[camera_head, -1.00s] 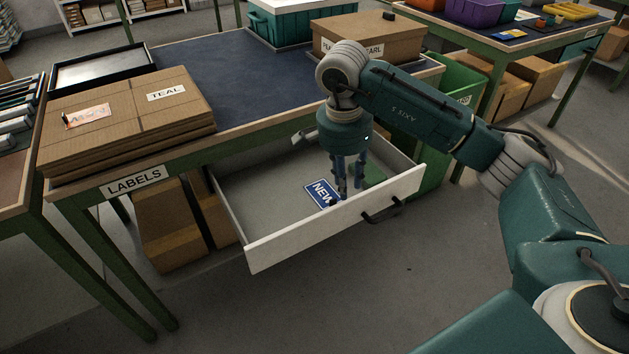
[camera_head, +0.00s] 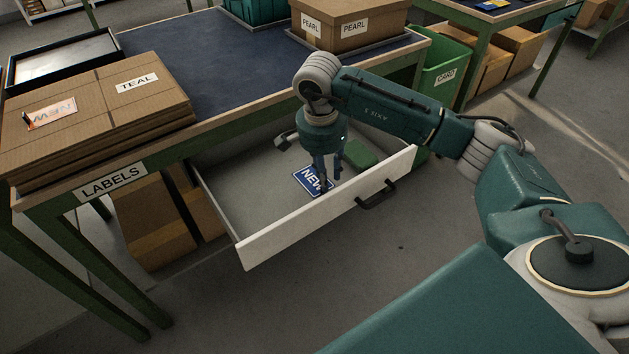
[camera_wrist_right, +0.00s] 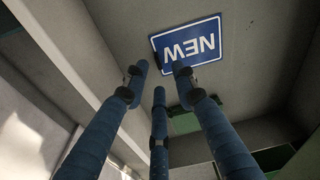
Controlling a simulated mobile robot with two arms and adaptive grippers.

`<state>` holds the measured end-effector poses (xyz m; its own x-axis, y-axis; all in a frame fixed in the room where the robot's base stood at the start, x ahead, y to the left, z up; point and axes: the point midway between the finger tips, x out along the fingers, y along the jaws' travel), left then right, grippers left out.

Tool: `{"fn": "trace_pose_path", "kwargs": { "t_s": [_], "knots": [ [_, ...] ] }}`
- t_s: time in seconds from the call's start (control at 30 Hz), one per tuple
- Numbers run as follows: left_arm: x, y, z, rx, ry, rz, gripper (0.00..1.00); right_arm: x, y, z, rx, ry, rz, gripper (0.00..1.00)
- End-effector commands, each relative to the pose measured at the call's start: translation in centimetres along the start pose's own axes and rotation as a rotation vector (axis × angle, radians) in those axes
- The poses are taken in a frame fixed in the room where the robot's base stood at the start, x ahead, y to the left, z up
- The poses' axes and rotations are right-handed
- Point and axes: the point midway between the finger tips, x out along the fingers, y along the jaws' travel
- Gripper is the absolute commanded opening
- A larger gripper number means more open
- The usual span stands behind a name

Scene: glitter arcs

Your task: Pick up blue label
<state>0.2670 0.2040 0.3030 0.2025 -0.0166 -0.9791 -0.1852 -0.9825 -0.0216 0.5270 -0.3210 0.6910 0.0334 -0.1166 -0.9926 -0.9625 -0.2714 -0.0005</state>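The blue label (camera_head: 309,180), with white letters NEW, lies flat on the floor of the open drawer (camera_head: 255,205). Whether a fingertip touches the label cannot be told. My left gripper is not in view.
A green item (camera_head: 362,153) lies in the drawer, right of the gripper. The drawer's white front (camera_head: 300,222) stands close on the near side. Above is the bench with flat cardboard (camera_head: 90,125) and the PEARL box (camera_head: 350,22). The drawer's left part is clear.

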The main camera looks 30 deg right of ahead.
Motion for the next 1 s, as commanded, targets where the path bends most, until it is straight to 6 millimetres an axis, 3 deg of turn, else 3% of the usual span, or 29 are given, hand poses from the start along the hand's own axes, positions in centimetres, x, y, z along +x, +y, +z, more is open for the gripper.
{"fn": "trace_pose_path", "kwargs": {
  "t_s": [0.13, 0.37, 0.4, 0.53, 1.0],
  "knots": [
    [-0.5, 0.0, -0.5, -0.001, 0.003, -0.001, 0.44, 2.4, 0.0, 0.1, 0.0, -0.002, 0.002, 0.27],
    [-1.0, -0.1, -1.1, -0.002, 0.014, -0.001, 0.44, 2.8, -0.1, 0.0, 0.0, 0.0, -0.001, 0.27],
    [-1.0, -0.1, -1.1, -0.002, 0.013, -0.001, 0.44, 2.8, -0.1, 0.0, 0.0, 0.0, -0.001, 0.25],
    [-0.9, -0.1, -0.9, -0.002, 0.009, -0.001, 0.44, 2.8, -0.1, 0.0, 0.0, 0.0, -0.001, 0.0],
    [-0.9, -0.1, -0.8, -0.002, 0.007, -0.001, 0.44, 2.3, -0.1, -0.1, 0.001, 0.0, -0.002, 0.0]
  ]
}}
